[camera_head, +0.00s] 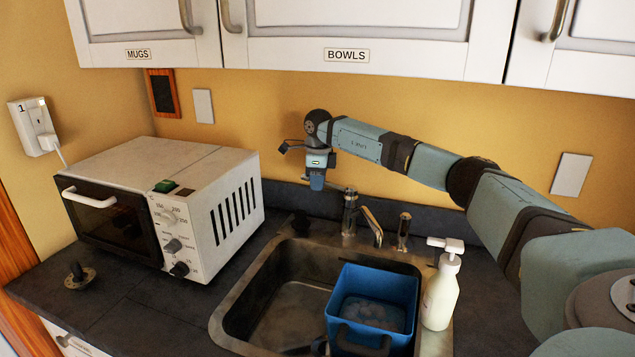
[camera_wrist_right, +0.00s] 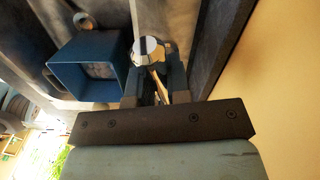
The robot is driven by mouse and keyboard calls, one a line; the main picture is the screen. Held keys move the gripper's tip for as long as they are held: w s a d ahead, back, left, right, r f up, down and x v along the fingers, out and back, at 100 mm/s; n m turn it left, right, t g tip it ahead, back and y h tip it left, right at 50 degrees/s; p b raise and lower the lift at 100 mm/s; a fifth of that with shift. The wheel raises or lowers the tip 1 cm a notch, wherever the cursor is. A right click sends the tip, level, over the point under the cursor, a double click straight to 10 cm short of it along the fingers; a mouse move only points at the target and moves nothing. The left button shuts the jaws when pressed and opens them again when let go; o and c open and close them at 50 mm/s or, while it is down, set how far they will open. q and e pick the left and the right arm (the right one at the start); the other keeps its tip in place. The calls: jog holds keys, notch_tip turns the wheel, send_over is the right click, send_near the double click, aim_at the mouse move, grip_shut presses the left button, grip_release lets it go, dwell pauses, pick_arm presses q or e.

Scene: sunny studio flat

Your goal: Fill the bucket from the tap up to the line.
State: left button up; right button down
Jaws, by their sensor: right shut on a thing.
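The blue bucket (camera_head: 345,295) stands upright in the sink, with pale, foamy-looking contents low inside. It also shows in the right wrist view (camera_wrist_right: 58,78). I cannot make out the line. The metal tap spout (camera_head: 372,226) rises behind the bucket, between a left post (camera_head: 349,215) and a right post (camera_head: 403,230). My right gripper (camera_head: 316,184) points down at the back of the sink. In the right wrist view it is shut on what looks like a tap handle, a white-capped knob (camera_wrist_right: 148,48) at its fingertips. The exact contact is hidden. My left gripper is not in view.
A white soap pump bottle (camera_head: 441,295) stands right of the bucket. The sink (camera_head: 240,300) is open left of it. A microwave (camera_head: 170,205) fills the left counter, with a small round metal item (camera_head: 79,277) before it. Cupboards (camera_head: 345,35) hang above.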

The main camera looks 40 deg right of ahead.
jog(key=shift+s+r+t, duration=0.1)
jog(key=shift+r+t, duration=0.35)
jog(key=shift+t, duration=0.05)
jog(key=c, duration=1.1)
grip_release()
jog(key=r, duration=0.7)
jog(key=shift+s+d+r, duration=0.25)
jog(key=shift+s+r, duration=0.05)
jog(key=shift+s, duration=0.05)
jog(key=shift+f, duration=0.15)
